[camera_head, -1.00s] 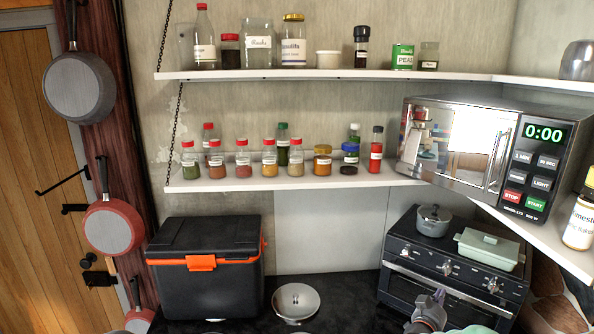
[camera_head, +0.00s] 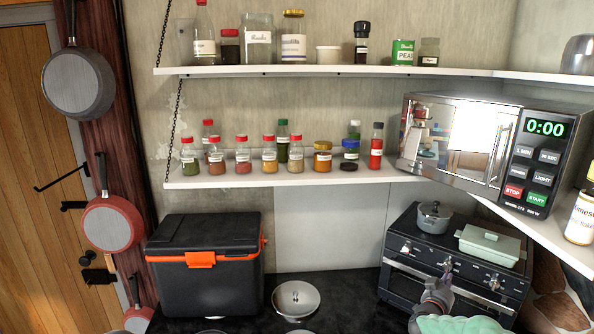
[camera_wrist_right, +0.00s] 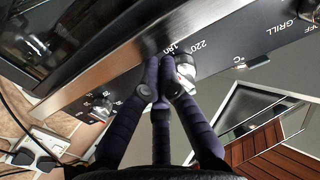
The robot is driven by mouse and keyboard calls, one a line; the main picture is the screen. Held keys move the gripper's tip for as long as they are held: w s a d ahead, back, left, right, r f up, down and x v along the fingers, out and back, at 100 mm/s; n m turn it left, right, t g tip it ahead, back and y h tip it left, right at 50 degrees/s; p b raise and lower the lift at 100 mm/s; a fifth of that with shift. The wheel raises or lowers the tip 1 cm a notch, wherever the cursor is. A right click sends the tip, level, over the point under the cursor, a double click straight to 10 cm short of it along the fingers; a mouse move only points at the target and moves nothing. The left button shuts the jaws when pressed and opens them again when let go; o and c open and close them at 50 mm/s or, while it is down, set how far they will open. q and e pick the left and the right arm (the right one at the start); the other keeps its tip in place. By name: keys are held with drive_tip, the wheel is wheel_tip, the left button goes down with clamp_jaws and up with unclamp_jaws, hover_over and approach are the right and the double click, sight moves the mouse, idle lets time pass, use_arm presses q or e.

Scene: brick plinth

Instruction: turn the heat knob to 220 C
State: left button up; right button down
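The heat knob (camera_head: 447,265) is the middle silver knob on the black toaster oven (camera_head: 408,281) at the lower right of the head view. In the right wrist view the knob (camera_wrist_right: 185,68) is partly covered by my fingers, with 220, 180 and °C printed near it. Its pointer is too hidden to read. My right gripper (camera_head: 442,278) is in front of the oven, just below this knob. In the wrist view its fingertips (camera_wrist_right: 160,82) are drawn together against or very near the knob's side; I cannot tell whether they touch. My left gripper is not in view.
Other oven knobs sit to the left (camera_head: 406,247) and right (camera_head: 494,282). A grey pot (camera_head: 433,218) and a pale green dish (camera_head: 488,247) stand on the oven. A microwave (camera_head: 450,140) is above it.

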drive_tip(key=shift+w+a+r, duration=0.15)
drive_tip(key=shift+r, duration=0.4)
idle(0.9)
drive_tip(key=shift+w+a+r+b, duration=0.1)
drive_tip(key=shift+w+a+b, duration=0.2)
drive_tip(key=shift+b, duration=0.25)
drive_tip(key=f+v, duration=0.1)
drive_tip(key=v, duration=0.5)
drive_tip(key=shift+a+f+b, duration=0.15)
drive_tip(key=shift+f+b, duration=0.05)
drive_tip(key=shift+b, duration=0.2)
idle(0.4)
